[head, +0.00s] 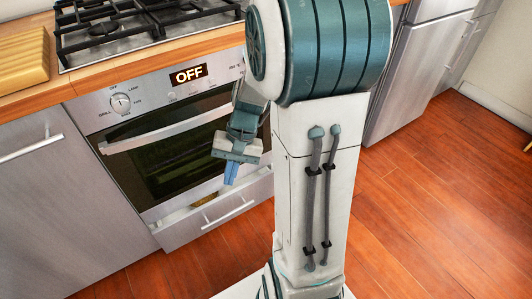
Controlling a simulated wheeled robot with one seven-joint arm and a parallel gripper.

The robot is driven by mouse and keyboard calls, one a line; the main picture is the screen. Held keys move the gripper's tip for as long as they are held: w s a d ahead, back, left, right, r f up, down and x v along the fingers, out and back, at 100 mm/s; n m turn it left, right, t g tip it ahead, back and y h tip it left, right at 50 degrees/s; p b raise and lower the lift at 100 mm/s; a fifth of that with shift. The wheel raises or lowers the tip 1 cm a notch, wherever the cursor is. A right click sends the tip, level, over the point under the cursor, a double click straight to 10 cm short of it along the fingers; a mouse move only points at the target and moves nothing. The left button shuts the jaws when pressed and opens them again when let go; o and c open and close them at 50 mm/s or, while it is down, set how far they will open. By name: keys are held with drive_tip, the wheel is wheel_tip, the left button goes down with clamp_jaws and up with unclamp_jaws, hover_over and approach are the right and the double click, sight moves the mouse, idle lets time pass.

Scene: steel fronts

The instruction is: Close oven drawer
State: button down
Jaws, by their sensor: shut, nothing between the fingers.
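The oven (170,150) is set in the counter front, with a dark glass door and a long handle. Below it the oven drawer (220,215) stands pulled out, its white inner edge showing at the top and a bar handle on its front. Something small and yellowish lies inside. My gripper (231,180) points down with its blue fingers shut and empty, in front of the oven door and above the drawer in the picture. I cannot tell whether it touches anything. My arm hides the right side of the oven and may hide the drawer's right end.
A gas hob (140,25) sits on the wooden counter, with a wooden board (22,60) at its left. A grey cabinet (60,190) adjoins the oven on the left. A fridge (420,60) stands at the right. The wooden floor (430,210) at the right is clear.

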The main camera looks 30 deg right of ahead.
drive_tip(key=w+d+f+m+t+y+b, duration=0.1)
drive_tip(key=w+d+f+m+t+y, duration=0.35)
drive_tip(key=d+f+m, duration=0.4)
drive_tip(key=w+d+f+m+t+y, duration=0.3)
drive_tip(key=w+d+f+m, duration=0.25)
drive_tip(key=f, duration=0.55)
drive_tip(key=s+d+f+m+t+h+b, duration=0.1)
drive_tip(key=s+d+f+m+t+h, duration=0.2)
drive_tip(key=d+f+m+t+h, duration=0.6)
drive_tip(key=s+d+f+m+t+h, duration=0.3)
drive_tip(key=d+f+m, duration=0.4)
drive_tip(key=f, duration=0.5)
drive_tip(key=w+b, duration=0.4)
drive_tip(key=w, duration=1)
drive_tip(key=shift+f, duration=0.15)
drive_tip(key=shift+a+y, duration=0.1)
drive_tip(key=shift+y, duration=0.15)
